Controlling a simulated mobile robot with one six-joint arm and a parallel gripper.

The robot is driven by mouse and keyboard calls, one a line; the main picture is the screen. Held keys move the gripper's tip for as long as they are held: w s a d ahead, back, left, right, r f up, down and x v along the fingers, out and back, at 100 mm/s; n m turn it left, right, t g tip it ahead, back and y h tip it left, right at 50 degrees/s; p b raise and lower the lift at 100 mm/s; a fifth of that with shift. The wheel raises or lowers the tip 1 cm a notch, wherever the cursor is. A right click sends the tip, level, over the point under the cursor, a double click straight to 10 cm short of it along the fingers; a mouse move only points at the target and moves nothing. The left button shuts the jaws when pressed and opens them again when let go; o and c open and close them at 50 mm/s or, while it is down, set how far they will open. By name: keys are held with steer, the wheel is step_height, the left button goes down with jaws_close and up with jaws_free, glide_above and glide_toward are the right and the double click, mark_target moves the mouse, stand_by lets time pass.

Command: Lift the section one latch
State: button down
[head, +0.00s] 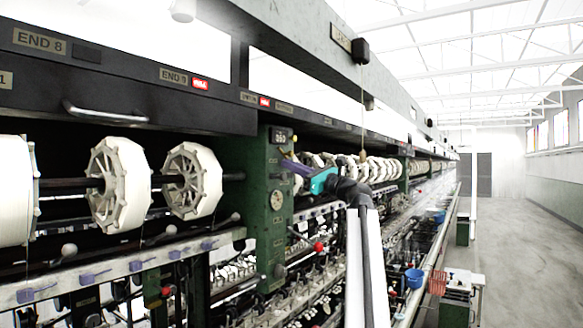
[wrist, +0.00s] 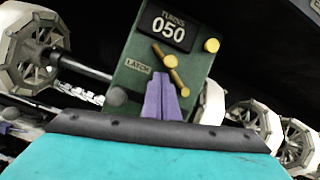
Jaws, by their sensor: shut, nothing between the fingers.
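A green control box (wrist: 125,80) fills the middle of the wrist view. It has a counter (wrist: 168,28) reading TURNS 050 and a LATCH label (wrist: 137,66). The brass latch (wrist: 171,66) is a slanting bar right of that label. My gripper (wrist: 162,78) has its purple fingers shut and empty, with the tips just below the latch. I cannot tell whether they touch it. In the head view, my gripper (head: 287,162) reaches the upper part of the green post (head: 268,215). The latch is too small to make out there.
White reels (head: 117,183) on a dark shaft stand left of the post, and more reels (head: 375,168) run off to the right. A brass knob (wrist: 211,45) sits on the box's right side. The aisle floor (head: 530,220) at the right is clear.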

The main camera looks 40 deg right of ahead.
steer(key=shift+a+f, duration=0.25)
steer(key=shift+f, duration=0.35)
steer(key=shift+s, duration=0.1)
steer(key=v, duration=1.6)
stand_by(1.1)
